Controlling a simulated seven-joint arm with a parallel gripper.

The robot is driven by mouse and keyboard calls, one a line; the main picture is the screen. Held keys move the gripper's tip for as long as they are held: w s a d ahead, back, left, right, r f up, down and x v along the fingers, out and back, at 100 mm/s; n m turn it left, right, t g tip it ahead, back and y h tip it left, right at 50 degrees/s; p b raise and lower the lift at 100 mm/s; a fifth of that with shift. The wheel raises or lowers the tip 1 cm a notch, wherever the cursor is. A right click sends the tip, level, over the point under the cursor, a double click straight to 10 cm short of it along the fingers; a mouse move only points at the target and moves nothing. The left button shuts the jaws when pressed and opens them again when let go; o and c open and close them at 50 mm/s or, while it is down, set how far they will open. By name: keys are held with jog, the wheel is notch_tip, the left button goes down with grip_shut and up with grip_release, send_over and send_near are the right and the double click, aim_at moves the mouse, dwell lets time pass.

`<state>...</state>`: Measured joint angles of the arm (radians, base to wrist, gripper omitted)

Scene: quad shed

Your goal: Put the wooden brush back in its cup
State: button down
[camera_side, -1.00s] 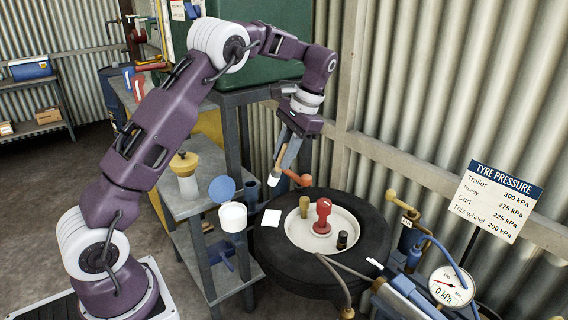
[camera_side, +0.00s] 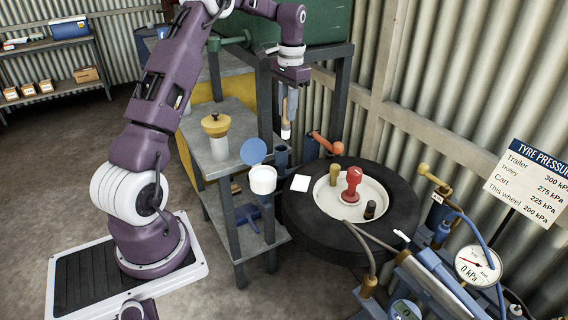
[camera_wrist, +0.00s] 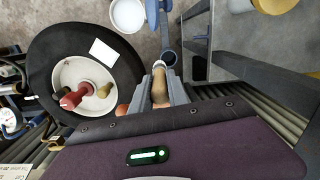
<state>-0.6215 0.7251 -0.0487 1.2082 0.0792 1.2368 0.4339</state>
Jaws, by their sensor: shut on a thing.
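The wooden brush (camera_side: 286,131) hangs nearly upright, its pale bristle end down. My gripper (camera_side: 288,108) is shut on it. In the wrist view the brush (camera_wrist: 159,84) shows between the two fingers (camera_wrist: 163,92), with its white end pointing away from me. The dark blue cup (camera_side: 281,157) is fixed beside the bench, just below the brush in the side view. In the wrist view the cup (camera_wrist: 170,58) lies just beyond the bristles and slightly to the right. The brush appears above the cup, outside it. The gripper hides part of the brush.
A white pot (camera_side: 263,181) with a raised blue lid (camera_side: 253,151) is left of the cup. An orange-handled tool (camera_side: 325,143) is close on the right. The tyre (camera_side: 385,238) lies below right, with a white card (camera_side: 300,183). Bench posts stand close behind.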

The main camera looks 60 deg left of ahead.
jog(key=shift+t, duration=0.4)
jog(key=f, duration=0.3)
jog(key=a+f, duration=0.1)
jog(key=f, duration=0.2)
jog(key=a+f, duration=0.1)
jog(key=f, duration=0.3)
jog(key=shift+s+a, duration=0.2)
jog(key=shift+s, duration=0.1)
jog(key=c, duration=1.3)
grip_release()
jog(key=shift+f, duration=0.1)
